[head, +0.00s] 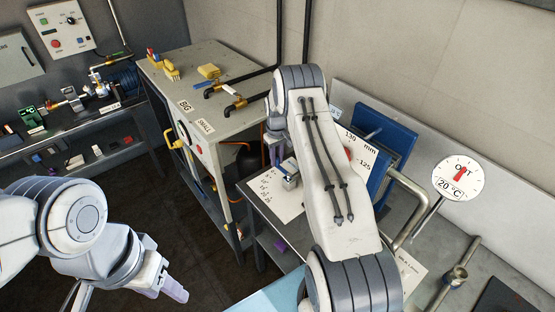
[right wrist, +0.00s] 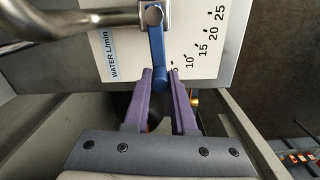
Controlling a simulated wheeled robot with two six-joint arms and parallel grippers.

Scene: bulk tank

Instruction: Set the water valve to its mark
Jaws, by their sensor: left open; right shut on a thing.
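The water valve's blue lever (right wrist: 157,45) hangs from a metal pivot in the right wrist view, pointing toward the low end of its scale. The white scale plate (right wrist: 215,55) reads WATER L/min, with 5 to 25 rising along an arc to the right. My right gripper (right wrist: 161,76) is shut on the lever's lower end, one purple finger on each side. In the head view the plate (head: 268,188) shows beside my right arm, which hides most of the lever. No distinct setpoint mark can be made out. My left gripper (head: 172,290) is open and empty at lower left.
A grey cabinet (head: 205,95) with BIG and SMALL pipes stands behind, left of the plate. A bent metal pipe (head: 408,205) and a round dial (head: 458,178) marked 20 °C are right of my right arm. Dark floor lies open between my arms.

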